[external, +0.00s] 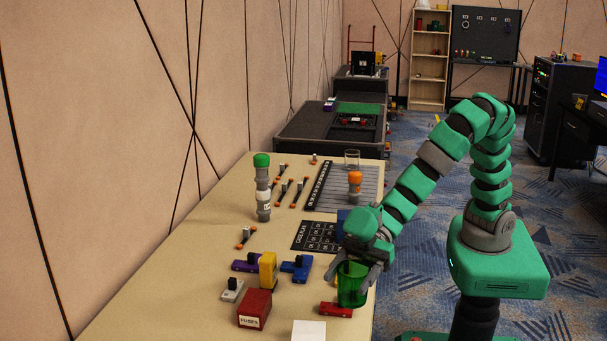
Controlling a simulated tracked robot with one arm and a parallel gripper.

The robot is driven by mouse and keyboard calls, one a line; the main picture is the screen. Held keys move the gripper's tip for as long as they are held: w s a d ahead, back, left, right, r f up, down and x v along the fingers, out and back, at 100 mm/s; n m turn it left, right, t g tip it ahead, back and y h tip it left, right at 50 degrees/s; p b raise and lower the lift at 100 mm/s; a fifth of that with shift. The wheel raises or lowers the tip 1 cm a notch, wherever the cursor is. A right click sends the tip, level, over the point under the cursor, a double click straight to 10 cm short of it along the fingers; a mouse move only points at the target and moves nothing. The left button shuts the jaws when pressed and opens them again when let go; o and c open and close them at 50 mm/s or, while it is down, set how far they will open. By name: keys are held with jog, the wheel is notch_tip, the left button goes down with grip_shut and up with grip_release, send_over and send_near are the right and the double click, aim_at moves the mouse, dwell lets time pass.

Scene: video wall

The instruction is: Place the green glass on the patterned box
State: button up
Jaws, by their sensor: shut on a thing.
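The green glass (352,285) is see-through and stands upright at the right side of the table. My gripper (357,268) reaches down over it from the right and is shut on its upper part. I cannot tell whether the glass touches the table or is slightly above it. I cannot make out a box with a clear pattern. A flat dark panel with a light grid pattern (317,237) lies just behind and left of my gripper. A blue thing behind my gripper is mostly hidden.
A red car-like block (336,310) lies against the glass in the picture. A red fuses box (254,309), a yellow block (267,270), a blue block (297,268) and a white box (308,331) are nearby. The table's left side is clear.

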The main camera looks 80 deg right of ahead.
aim_at(340, 268)
jog(key=shift+w+a+f+b, duration=0.6)
jog(key=shift+w+a+f, duration=0.2)
jog(key=shift+w+a, duration=0.7)
jog(key=shift+w+a+f+b, duration=0.6)
jog(key=shift+w+a+f, duration=0.45)
jog(key=shift+a, duration=0.7)
jog(key=shift+w+a+f+b, duration=0.6)
jog(key=shift+w+a, duration=0.9)
jog(key=shift+a, duration=0.1)
jog(key=shift+r, duration=0.1)
jog(key=o, duration=1.1)
jog(key=shift+d, duration=0.1)
jog(key=shift+p+v, duration=1.25)
jog(key=shift+v, duration=4.75)
